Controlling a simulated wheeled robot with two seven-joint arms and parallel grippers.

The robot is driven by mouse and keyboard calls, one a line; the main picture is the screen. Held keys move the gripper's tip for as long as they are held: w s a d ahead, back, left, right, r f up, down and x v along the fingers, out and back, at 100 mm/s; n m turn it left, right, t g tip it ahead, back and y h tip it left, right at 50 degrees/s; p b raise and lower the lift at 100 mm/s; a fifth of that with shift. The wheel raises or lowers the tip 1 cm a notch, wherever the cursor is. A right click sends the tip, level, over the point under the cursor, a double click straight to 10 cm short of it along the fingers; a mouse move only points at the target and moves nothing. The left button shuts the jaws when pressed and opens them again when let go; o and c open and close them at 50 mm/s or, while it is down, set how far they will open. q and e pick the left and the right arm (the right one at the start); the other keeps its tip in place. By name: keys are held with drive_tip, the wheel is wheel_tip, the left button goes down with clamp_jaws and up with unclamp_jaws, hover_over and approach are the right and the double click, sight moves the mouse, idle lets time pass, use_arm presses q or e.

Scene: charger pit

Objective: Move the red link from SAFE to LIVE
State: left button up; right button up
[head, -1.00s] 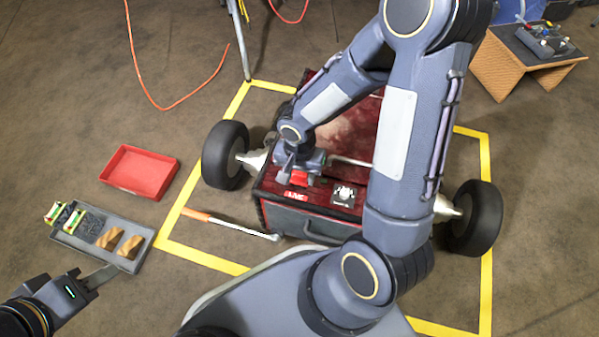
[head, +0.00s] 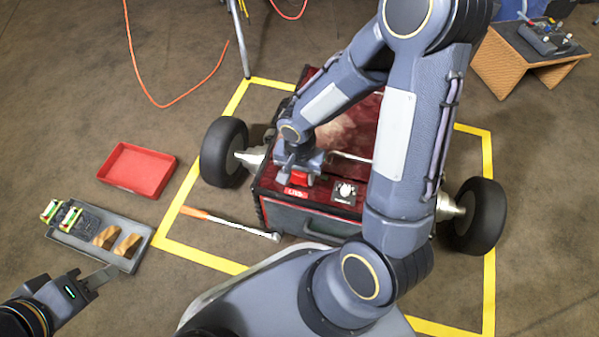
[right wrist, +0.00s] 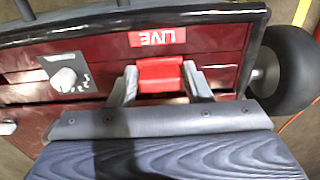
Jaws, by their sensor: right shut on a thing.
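The red link (head: 299,179) is a small red block at the front left of the dark red machine (head: 383,120), just behind the LIVE label (head: 297,192). My right gripper (head: 297,172) reaches down over it from above. In the right wrist view, the two fingers are shut on the red link (right wrist: 160,75), one on each side, beside the LIVE label (right wrist: 157,37). I cannot tell whether the link is fully seated. The SAFE label is not visible. My left gripper (head: 100,278) is at the lower left, away from the machine; its finger gap is unclear.
A knob on a dark plate (head: 345,190) sits right of the link. Wheels (head: 224,153) flank the machine inside yellow floor tape (head: 486,270). An orange-handled bar (head: 230,223) lies in front. A red tray (head: 137,170) and a grey tray (head: 70,240) with parts stand at left.

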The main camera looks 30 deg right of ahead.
drive_tip(key=shift+f+b, duration=0.3)
drive_tip(key=shift+f, duration=0.15)
drive_tip(key=o, duration=1.1)
drive_tip(key=shift+c, duration=0.2)
wheel_tip(320, 180, up, 8)
drive_tip(key=p, duration=0.4)
